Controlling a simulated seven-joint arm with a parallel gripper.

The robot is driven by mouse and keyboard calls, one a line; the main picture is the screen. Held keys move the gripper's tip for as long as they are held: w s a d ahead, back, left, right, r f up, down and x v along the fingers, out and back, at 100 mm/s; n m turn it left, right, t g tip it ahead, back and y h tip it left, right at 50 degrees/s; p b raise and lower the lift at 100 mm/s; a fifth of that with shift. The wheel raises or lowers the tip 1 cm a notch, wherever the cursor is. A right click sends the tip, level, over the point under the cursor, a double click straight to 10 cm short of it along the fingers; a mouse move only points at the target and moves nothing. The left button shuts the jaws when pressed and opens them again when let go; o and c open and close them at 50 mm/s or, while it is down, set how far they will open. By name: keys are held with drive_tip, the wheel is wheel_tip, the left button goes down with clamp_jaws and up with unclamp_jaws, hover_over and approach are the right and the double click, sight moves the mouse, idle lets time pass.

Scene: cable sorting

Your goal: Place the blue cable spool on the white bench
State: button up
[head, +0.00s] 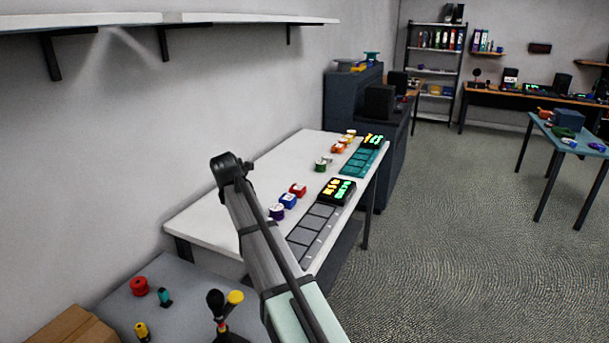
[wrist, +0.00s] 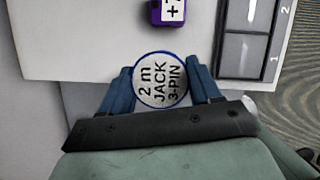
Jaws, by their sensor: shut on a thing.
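The blue cable spool (wrist: 160,80) shows in the wrist view as a round white label reading "2 m JACK 3-PIN" inside a thin blue rim. My gripper (wrist: 162,74) is shut on it, with one blue finger on each side. The white bench (wrist: 75,40) fills the upper left of the wrist view, and the spool overlaps its edge in the picture; I cannot tell its height above it. In the head view the white bench (head: 225,215) stands along the wall behind my arm. My gripper and the held spool are not visible there.
A purple labelled block (wrist: 167,12) and a grey numbered panel (wrist: 250,45) lie beyond the spool. Red (head: 297,189), blue (head: 288,200) and other small items line the bench. A grey table (head: 185,275) holds several items. The bench's left part looks clear.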

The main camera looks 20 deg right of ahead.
drive_tip(key=shift+w+d+r, duration=0.1)
drive_tip(key=shift+w+d, duration=0.1)
drive_tip(key=shift+d, duration=0.2)
drive_tip(key=shift+d+f, duration=0.1)
drive_tip(key=shift+f, duration=4.85)
drive_tip(key=shift+f, duration=0.15)
drive_tip(key=o, duration=1.1)
drive_tip(key=shift+o, duration=0.2)
drive_tip(key=v, duration=1.2)
drive_tip(key=shift+o, duration=0.4)
